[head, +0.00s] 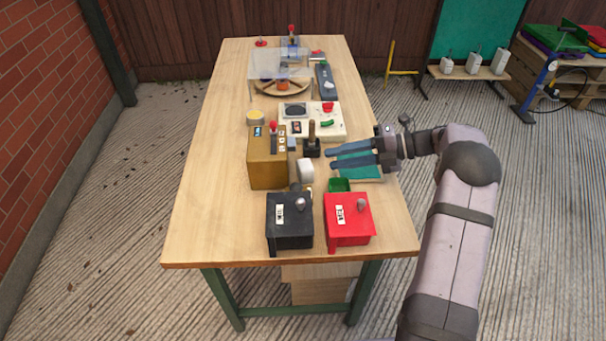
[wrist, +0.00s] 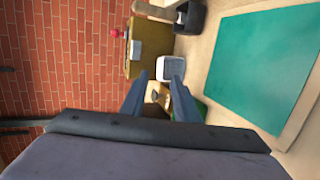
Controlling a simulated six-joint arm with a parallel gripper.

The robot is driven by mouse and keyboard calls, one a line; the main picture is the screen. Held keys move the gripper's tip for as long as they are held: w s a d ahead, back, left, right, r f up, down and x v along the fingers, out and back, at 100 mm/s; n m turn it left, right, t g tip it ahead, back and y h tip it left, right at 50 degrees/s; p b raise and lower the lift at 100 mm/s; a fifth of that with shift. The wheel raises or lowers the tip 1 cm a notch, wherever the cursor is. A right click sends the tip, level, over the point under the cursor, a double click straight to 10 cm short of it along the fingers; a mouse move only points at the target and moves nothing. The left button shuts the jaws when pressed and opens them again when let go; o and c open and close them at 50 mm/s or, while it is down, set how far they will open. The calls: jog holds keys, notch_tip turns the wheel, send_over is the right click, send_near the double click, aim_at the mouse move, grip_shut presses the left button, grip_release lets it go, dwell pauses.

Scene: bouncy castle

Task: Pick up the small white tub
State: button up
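The small white tub (head: 305,170) stands on the wooden table, just right of the tan box and behind the black box. It also shows in the wrist view (wrist: 170,68), ahead of and between my fingertips. My gripper (head: 331,159) is open and empty, to the right of the tub and pointing left toward it. In the wrist view my two blue fingers (wrist: 161,81) are spread apart, with the tub beyond their tips. A gap shows between the fingertips and the tub in the head view.
The tan box (head: 268,160) is left of the tub. The black box (head: 289,220) and red box (head: 348,219) stand in front. A dark joystick (head: 312,146) is behind the tub. The table's left side is clear.

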aim_at(306, 165)
jog(key=shift+x, duration=3.55)
jog(key=shift+s, duration=0.2)
grip_shut()
